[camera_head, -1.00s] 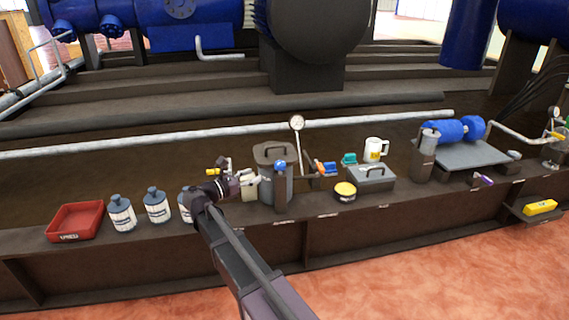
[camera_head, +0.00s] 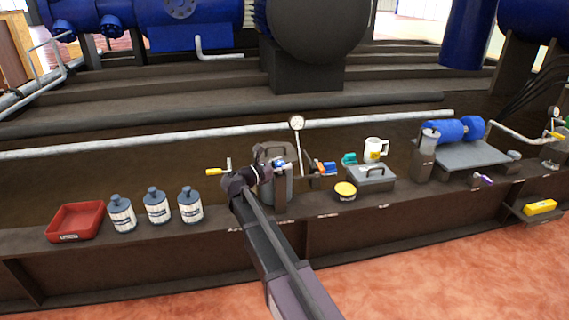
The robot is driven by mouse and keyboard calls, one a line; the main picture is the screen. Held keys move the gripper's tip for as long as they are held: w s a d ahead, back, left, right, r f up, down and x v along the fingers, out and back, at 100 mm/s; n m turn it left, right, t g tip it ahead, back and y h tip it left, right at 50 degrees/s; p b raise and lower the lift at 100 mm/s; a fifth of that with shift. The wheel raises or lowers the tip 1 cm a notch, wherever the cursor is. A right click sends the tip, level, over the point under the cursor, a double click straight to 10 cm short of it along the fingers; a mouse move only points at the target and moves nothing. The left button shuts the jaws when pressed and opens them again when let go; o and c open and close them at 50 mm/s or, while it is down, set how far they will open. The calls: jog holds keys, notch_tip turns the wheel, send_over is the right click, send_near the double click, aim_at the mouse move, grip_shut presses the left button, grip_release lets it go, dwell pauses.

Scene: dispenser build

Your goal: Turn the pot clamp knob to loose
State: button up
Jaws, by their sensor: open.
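The grey pot (camera_head: 278,189) stands on the dark ledge left of centre, with its lid and handle on top. The blue clamp knob (camera_head: 281,163) is at the front of the pot near its rim, only partly showing. My gripper (camera_head: 268,172) is at the pot's upper front left, close beside the knob, and is open. It and my wrist cover part of the pot. I cannot tell whether the fingers touch the knob or which way the knob is turned.
A yellow-handled valve (camera_head: 215,171) and several labelled bottles (camera_head: 157,207) stand left, beyond them a red tray (camera_head: 75,222).

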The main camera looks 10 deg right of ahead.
jog(key=shift+w+d, duration=0.2)
jog(key=shift+d, duration=0.25)
jog(key=c, duration=0.8)
jog(key=shift+c, duration=0.2)
